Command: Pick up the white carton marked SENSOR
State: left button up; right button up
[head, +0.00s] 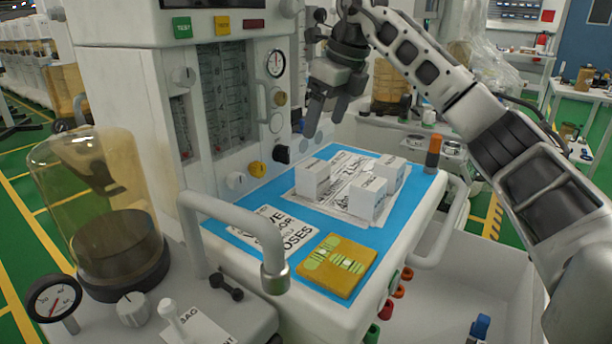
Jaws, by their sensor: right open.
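Three small white cartons stand on a printed white sheet (339,201) on the blue mat of the cart top. One is at the left (313,180), one at the front (367,200) and one at the back right (390,174). Their print is too small to read, so I cannot tell which is marked SENSOR. My right gripper (326,117) is open and empty, pointing down above and behind the cartons, apart from them. My left gripper is out of view.
A yellow-brown packet (337,265) and a printed card (273,231) lie nearer on the blue mat (408,187). A grey rail (228,214) rises at the front left. The machine's panel with knobs stands behind left. An orange-topped bottle (433,155) stands at the right corner.

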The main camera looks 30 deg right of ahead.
aim_at(314, 164)
jog(key=b+x, duration=0.1)
jog(key=x, duration=0.5)
jog(key=shift+a+f, duration=0.1)
jog(key=shift+f, duration=0.3)
jog(key=shift+w+f, duration=0.1)
jog(key=shift+f, duration=0.3)
jog(key=x, duration=0.3)
jog(key=b+x, duration=0.1)
jog(key=x, duration=0.1)
jog(key=shift+s, duration=0.25)
jog(key=shift+a+f, duration=0.1)
jog(key=shift+f, duration=0.05)
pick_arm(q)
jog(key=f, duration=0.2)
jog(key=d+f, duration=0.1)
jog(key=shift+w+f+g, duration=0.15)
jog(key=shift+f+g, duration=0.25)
pick_arm(e)
jog(key=c, duration=1.1)
